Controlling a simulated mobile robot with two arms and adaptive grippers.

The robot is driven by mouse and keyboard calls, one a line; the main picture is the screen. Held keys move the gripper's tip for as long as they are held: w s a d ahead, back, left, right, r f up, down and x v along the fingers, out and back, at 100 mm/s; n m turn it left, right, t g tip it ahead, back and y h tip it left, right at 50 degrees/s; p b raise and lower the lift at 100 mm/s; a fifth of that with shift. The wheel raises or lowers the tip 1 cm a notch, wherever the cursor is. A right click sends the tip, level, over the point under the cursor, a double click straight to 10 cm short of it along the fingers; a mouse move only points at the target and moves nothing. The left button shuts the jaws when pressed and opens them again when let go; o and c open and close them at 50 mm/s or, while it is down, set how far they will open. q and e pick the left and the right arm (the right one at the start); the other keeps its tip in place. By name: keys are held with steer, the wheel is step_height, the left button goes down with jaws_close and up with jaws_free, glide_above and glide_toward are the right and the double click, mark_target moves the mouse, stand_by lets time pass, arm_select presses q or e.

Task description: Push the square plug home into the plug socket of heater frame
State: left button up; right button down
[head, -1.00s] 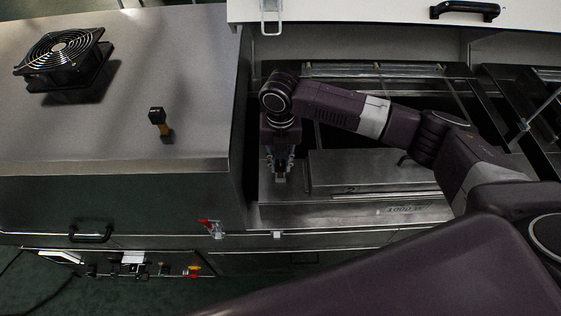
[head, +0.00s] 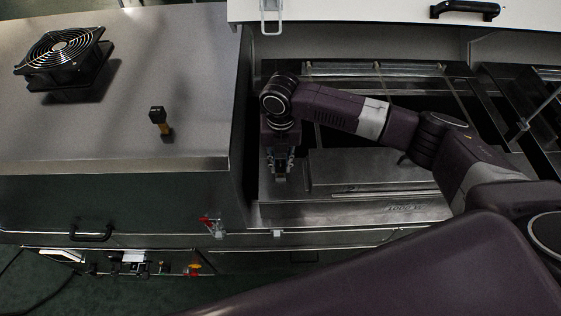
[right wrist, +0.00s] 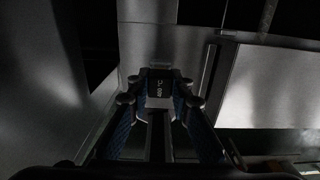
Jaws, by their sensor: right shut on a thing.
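My right gripper (head: 280,172) points down over the metal heater frame, at the left end of its raised plate (head: 370,168). It also shows in the right wrist view (right wrist: 159,108), where its two fingers are closed in on a small dark block with white marking, which I take for the square plug (right wrist: 160,87). The plug is mostly hidden by the fingers in the head view. The socket cannot be made out under the gripper, so I cannot tell how deep the plug sits. My left gripper is out of view.
A large grey metal housing (head: 120,120) rises close to the left of my right gripper. A black fan (head: 62,55) and a small dark-headed piece (head: 160,122) stand on it. A white panel with a black handle (head: 465,10) is at the back.

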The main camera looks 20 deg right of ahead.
mark_target(280, 163)
steer(key=shift+f+b, duration=0.35)
steer(key=shift+f, duration=0.65)
steer(key=c, duration=1.7)
jaws_free()
steer(key=shift+o, duration=0.2)
step_height(280, 163, up, 12)
steer(key=shift+s+f, duration=0.1)
